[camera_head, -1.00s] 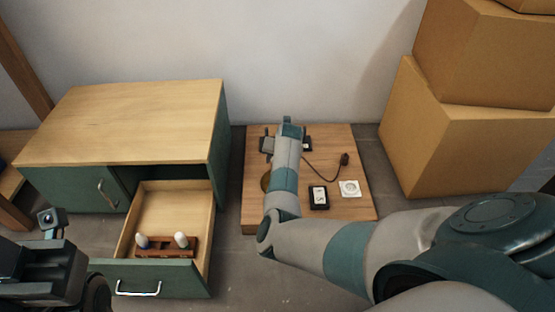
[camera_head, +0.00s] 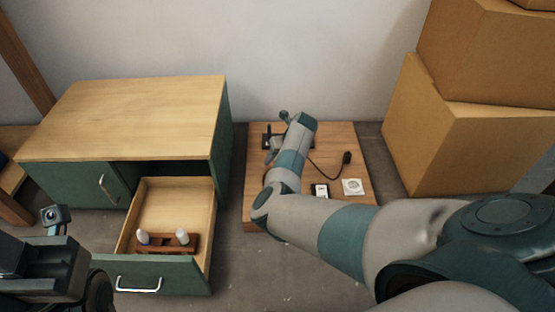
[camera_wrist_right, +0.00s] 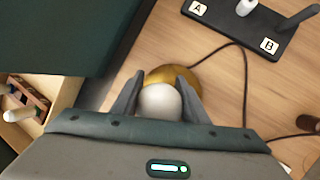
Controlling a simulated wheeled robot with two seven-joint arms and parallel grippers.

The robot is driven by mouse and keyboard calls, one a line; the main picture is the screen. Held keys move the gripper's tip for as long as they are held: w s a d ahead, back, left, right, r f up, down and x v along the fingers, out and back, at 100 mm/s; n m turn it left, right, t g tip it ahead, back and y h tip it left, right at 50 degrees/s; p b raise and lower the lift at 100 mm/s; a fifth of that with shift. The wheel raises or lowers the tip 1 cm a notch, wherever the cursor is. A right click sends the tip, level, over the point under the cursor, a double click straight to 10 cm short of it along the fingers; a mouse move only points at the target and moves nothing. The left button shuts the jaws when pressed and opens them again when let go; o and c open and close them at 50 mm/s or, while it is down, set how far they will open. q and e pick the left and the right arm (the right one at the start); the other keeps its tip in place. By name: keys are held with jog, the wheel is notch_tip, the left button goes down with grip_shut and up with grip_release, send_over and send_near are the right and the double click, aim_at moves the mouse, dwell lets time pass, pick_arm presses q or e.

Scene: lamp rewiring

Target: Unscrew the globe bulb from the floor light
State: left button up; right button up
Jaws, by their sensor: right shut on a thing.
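The globe bulb (camera_wrist_right: 159,102) is white and round in the right wrist view. It sits between the fingers of my right gripper (camera_wrist_right: 156,98), which is shut on it. The floor light's round brass base (camera_wrist_right: 178,76) shows just beyond the bulb; the joint between them is hidden. In the head view my right arm hides the bulb and most of the light. My left gripper (camera_head: 42,268) is at the lower left, apart from the light, and its jaws cannot be made out.
The light stands on a wooden board (camera_head: 335,135) with a black A/B panel (camera_wrist_right: 262,24), a corded plug (camera_head: 347,157), a black box (camera_head: 320,190) and a white socket (camera_head: 352,187). A green cabinet (camera_head: 130,120) has its drawer (camera_head: 165,203) open, holding a bulb rack (camera_head: 163,246). Cardboard boxes (camera_head: 465,140) stand right.

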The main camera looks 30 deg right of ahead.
jog(key=shift+s+a+n+y, duration=0.15)
jog(key=shift+n+y, duration=0.15)
jog(key=shift+n, duration=0.5)
jog(key=n, duration=0.2)
jog(key=n+g+y+b, duration=0.1)
jog(key=n, duration=0.1)
jog(key=shift+s+a+f, duration=0.1)
jog(key=shift+a, duration=0.1)
jog(key=n, duration=0.1)
jog(key=n+g+y, duration=0.1)
jog(key=n+b, duration=0.1)
jog(key=shift+s+a+g, duration=0.25)
jog(key=shift+g, duration=0.05)
jog(key=shift+a+n, duration=0.1)
jog(key=shift+n, duration=0.5)
jog(key=o, duration=1.1)
jog(key=shift+c, duration=0.2)
